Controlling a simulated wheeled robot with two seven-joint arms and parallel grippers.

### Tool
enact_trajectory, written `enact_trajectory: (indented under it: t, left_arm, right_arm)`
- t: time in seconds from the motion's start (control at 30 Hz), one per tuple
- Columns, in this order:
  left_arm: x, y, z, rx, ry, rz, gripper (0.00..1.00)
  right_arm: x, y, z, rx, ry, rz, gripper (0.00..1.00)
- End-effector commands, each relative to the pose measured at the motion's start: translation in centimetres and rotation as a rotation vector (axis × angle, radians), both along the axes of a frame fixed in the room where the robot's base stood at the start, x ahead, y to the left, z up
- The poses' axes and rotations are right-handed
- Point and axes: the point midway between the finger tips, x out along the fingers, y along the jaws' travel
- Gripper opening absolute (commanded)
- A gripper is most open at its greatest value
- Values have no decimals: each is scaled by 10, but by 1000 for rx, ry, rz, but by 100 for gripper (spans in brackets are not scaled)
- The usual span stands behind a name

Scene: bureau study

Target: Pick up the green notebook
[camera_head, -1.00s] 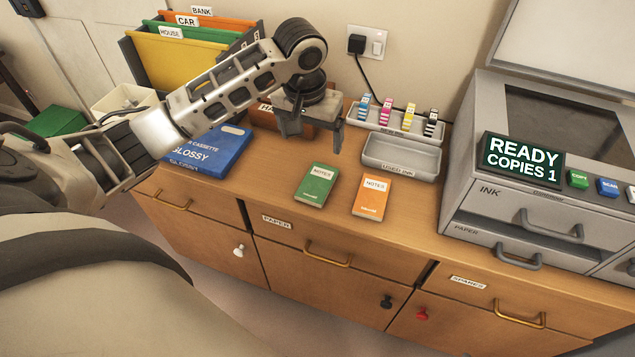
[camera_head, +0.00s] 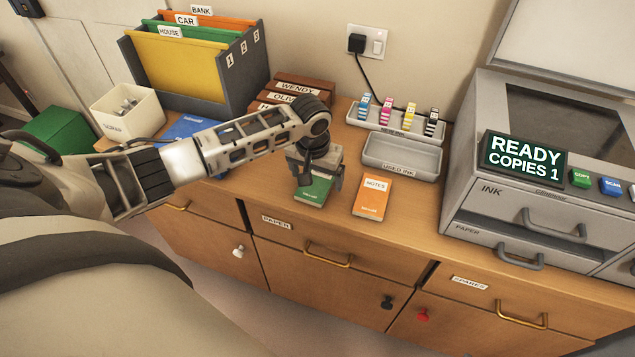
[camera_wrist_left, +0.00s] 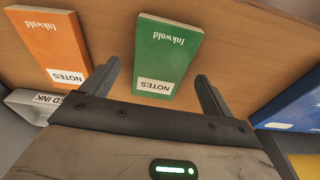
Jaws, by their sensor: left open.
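The green notebook (camera_head: 314,191) lies flat on the wooden cabinet top, left of the orange notebook (camera_head: 371,198). My left gripper (camera_head: 320,186) is over the green notebook and hides its upper part in the head view. In the left wrist view the green notebook (camera_wrist_left: 168,50) lies between the two open fingers of my left gripper (camera_wrist_left: 160,85), with its white NOTES label near the gripper. The jaws hold nothing. The orange notebook also shows in the left wrist view (camera_wrist_left: 58,45), outside the fingers. My right gripper is not in view.
A grey used-ink tray (camera_head: 402,157) and a rack of ink cartridges (camera_head: 395,121) stand behind. A copier (camera_head: 540,170) stands at the right. A blue paper cassette (camera_head: 190,127) lies at the left, partly behind my arm. Bare wood lies around the notebooks.

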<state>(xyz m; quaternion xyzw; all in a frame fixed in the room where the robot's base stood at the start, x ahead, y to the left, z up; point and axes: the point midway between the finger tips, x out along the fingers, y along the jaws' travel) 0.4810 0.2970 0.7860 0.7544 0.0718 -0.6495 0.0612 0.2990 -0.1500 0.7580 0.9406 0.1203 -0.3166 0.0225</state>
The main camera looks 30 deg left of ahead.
Motion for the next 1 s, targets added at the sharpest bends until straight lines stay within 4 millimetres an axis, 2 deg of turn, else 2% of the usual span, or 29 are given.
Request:
enact_trajectory:
  t: [0.1, 0.33, 0.37, 0.5, 0.53, 0.87, 1.0]
  left_arm:
    - [2, 0, -11, 0, 0, 0, 87]
    - [2, 0, -12, 0, -2, -1, 87]
    - [2, 0, -12, 0, -2, -1, 82]
    - [2, 0, -12, 0, -2, 0, 43]
    - [2, 0, -12, 0, -2, 0, 38]
    - [2, 1, -9, 0, -2, 0, 38]
    - [3, 0, 0, 0, -4, -1, 38]
  right_arm:
    - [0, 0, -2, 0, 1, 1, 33]
    - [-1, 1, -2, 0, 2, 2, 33]
    - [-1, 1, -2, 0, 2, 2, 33]
    - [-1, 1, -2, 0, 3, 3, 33]
    - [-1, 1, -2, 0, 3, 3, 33]
    - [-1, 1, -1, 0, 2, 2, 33]
    - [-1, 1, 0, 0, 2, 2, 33]
